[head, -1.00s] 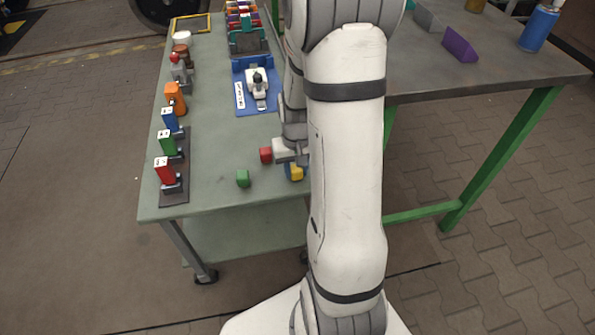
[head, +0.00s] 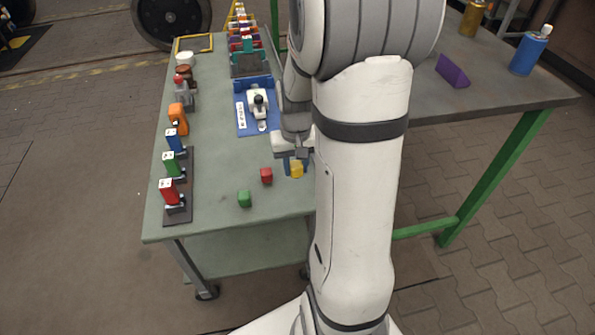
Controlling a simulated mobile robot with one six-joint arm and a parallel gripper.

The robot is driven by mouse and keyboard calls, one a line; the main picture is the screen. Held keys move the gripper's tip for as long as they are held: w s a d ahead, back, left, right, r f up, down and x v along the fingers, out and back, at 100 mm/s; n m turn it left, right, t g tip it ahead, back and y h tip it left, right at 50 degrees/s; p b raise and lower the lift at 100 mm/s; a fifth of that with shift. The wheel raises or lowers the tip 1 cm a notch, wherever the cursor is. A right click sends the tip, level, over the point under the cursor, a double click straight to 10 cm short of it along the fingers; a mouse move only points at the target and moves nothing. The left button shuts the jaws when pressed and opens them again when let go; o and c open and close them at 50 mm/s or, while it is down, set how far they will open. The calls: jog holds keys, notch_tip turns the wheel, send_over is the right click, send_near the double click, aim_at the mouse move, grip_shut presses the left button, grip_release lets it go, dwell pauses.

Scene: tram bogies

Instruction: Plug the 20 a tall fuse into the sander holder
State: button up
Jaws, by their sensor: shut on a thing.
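My gripper (head: 296,160) is near the right edge of the green table, partly hidden by my arm. It is shut on a small yellow block (head: 297,170), which I take to be the fuse; bluish finger parts show beside it. I cannot tell its height above the table. Red (head: 168,191), green (head: 171,165) and blue (head: 174,141) upright units with white tops stand along the left edge. A blue tray (head: 269,85) with a white, black-knobbed device (head: 258,105) lies farther back. No sander label is readable, so I cannot tell which piece is the sander holder.
An orange unit (head: 177,119) stands at the left. A rack of coloured pieces (head: 246,48) is at the back. The table's middle is clear.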

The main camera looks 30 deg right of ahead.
jog(key=shift+r, duration=0.2)
jog(key=w+a+f+n, duration=0.2)
jog(key=w+a+n, duration=0.1)
jog(key=w+a, duration=0.8)
jog(key=shift+w+a+f, duration=0.2)
jog(key=shift+w+a, duration=0.1)
jog(key=shift+a, duration=0.2)
